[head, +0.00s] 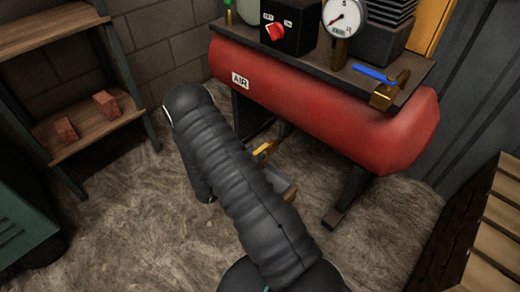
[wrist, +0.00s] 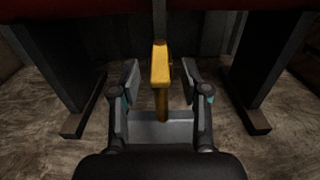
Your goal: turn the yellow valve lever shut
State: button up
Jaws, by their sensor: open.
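The yellow valve lever (wrist: 161,66) stands between the two fingers of my gripper (wrist: 160,78) in the wrist view. The fingers are open, one on each side of it, with a gap visible on both sides. In the head view the yellow lever (head: 265,149) shows low under the red tank, just past my arm. My arm hides part of the lever's surroundings and the gripper itself there. I cannot tell from these views what the lever is mounted on.
The red air tank (head: 320,103) is above the lever, on dark legs (head: 350,190) at both sides. On its top are a switch box (head: 290,27), a gauge (head: 343,17) and a blue-handled valve (head: 375,73). A wooden shelf (head: 95,118) stands at the left.

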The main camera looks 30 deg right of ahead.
aim_at(260, 150)
jog(key=shift+x, duration=1.65)
grip_shut()
